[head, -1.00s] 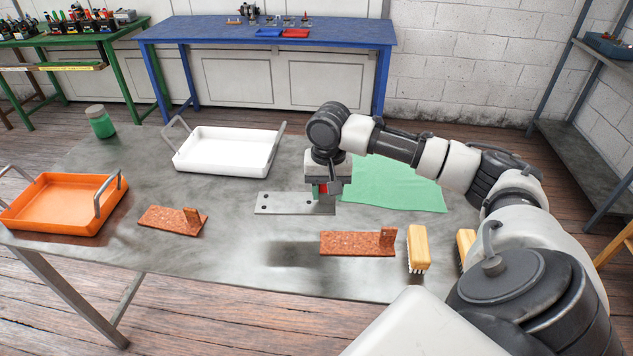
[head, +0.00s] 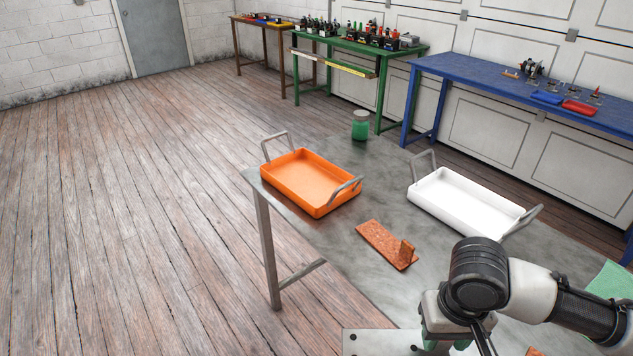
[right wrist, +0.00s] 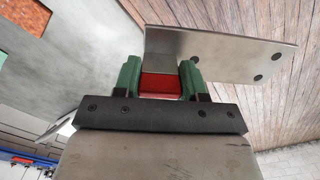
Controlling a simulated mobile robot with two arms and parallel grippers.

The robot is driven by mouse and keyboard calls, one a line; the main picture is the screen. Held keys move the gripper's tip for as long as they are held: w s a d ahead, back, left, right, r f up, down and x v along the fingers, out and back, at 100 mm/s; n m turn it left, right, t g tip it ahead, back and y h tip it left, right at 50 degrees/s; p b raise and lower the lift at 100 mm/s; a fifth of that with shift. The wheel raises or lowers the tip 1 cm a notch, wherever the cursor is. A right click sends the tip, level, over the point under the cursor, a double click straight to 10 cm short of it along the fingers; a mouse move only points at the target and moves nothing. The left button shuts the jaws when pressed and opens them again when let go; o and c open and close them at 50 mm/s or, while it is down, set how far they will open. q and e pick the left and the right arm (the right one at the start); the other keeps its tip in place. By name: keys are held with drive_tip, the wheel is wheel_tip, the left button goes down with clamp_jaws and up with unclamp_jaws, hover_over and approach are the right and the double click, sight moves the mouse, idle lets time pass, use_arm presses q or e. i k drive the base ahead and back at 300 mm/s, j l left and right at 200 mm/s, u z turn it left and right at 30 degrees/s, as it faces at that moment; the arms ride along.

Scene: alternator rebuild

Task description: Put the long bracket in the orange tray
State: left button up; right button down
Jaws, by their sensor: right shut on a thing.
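The long bracket, a bare grey metal plate with holes, is held by my right gripper (head: 448,343). In the head view the bracket (head: 378,343) shows at the bottom edge, partly cut off. In the right wrist view the green fingers (right wrist: 160,80) are shut about a red piece (right wrist: 160,86) at the bracket, and the plate (right wrist: 225,55) sticks out to the right. The orange tray (head: 308,176) stands empty at the table's far left corner, up and left of the gripper. My left gripper is not in view.
A rust-brown plate with an upright tab (head: 385,244) lies between the gripper and the orange tray. A white tray (head: 462,200) stands empty to the right. A green jar (head: 360,125) stands at the back edge. Bare table (head: 350,275) lies left of the gripper.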

sight(315, 187)
drive_tip(key=i+j, duration=0.5)
drive_tip(key=i, duration=0.15)
drive_tip(key=i+j, duration=0.45)
drive_tip(key=i, duration=0.15)
drive_tip(key=j+u, duration=0.05)
